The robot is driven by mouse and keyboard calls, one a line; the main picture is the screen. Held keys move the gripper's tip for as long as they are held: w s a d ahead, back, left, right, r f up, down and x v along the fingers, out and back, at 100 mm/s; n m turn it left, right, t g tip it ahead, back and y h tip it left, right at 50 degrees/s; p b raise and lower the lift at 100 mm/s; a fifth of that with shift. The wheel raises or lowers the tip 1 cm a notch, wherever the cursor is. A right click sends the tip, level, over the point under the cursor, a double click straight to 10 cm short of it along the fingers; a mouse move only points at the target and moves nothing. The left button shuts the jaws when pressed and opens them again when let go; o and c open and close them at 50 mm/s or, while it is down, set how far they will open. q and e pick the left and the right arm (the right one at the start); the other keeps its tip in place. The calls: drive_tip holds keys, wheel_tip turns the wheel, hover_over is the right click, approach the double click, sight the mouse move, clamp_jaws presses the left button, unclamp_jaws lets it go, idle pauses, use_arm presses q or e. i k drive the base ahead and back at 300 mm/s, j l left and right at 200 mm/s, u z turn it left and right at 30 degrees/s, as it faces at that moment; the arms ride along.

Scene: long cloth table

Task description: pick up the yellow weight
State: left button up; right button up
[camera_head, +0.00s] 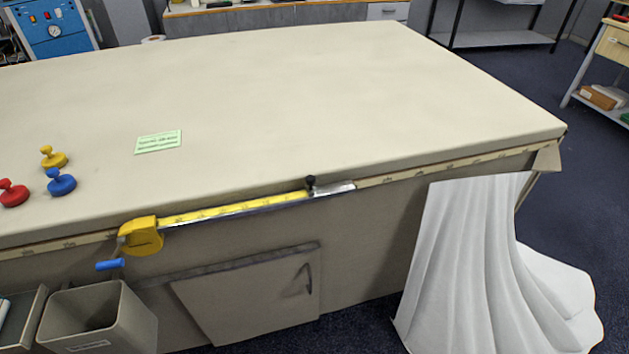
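The yellow weight (54,158) stands on the cloth table (320,90) at the left, a round base with a small knob on top. A blue weight (61,183) stands just in front of it, and a red weight (12,193) stands to the left, near the picture's edge. The three are close together but appear apart. Neither of my grippers shows in the head view.
A green card (158,142) lies flat to the right of the weights. A yellow measuring device (142,236) with a tape runs along the table's front edge. A grey bin (98,318) stands below. White cloth (470,265) hangs at the right. Most of the tabletop is clear.

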sight(58, 160)
drive_tip(key=j+u, duration=0.1)
drive_tip(key=u, duration=1.4)
